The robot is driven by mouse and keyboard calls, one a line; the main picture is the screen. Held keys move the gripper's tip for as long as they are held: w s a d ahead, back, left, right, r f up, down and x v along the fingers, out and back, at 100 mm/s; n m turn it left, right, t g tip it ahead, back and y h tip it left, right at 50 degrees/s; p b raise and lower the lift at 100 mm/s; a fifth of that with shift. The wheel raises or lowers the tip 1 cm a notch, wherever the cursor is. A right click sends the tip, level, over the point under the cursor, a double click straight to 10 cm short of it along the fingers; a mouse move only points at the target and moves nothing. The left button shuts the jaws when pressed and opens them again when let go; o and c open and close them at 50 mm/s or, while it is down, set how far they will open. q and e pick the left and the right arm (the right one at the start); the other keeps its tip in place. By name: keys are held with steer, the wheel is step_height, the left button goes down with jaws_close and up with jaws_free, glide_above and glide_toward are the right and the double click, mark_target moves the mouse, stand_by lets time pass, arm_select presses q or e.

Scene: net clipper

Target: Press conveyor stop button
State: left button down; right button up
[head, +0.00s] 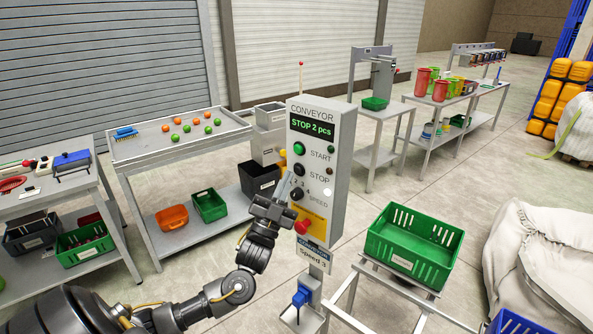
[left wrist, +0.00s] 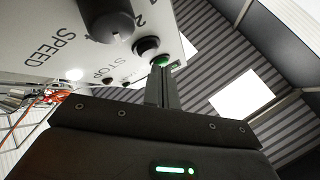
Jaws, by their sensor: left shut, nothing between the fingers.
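The grey conveyor control box (head: 337,190) stands upright in the middle of the head view. Its display (head: 312,127) reads "STOP 2 pcs". The black STOP button (head: 298,169) sits below the green START button (head: 298,149) and above the black SPEED knob (head: 296,194). My left gripper (head: 288,176) is shut and empty, its fingers pointing up just in front of the STOP button's lower left. In the left wrist view, the shut fingers (left wrist: 161,74) reach toward the STOP button (left wrist: 146,47); I cannot tell whether they touch it. My right gripper is out of view.
A red mushroom button (head: 302,227) on a yellow plate sits low on the box, close to my left wrist. A green crate (head: 408,240) stands on a frame at right. A table with colored balls (head: 160,143) is behind at left.

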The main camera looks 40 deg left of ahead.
arm_select(q)
steer(key=s+p, duration=0.1)
steer(key=s, duration=0.4)
steer(key=shift+a, duration=0.15)
stand_by(0.3)
stand_by(0.6)
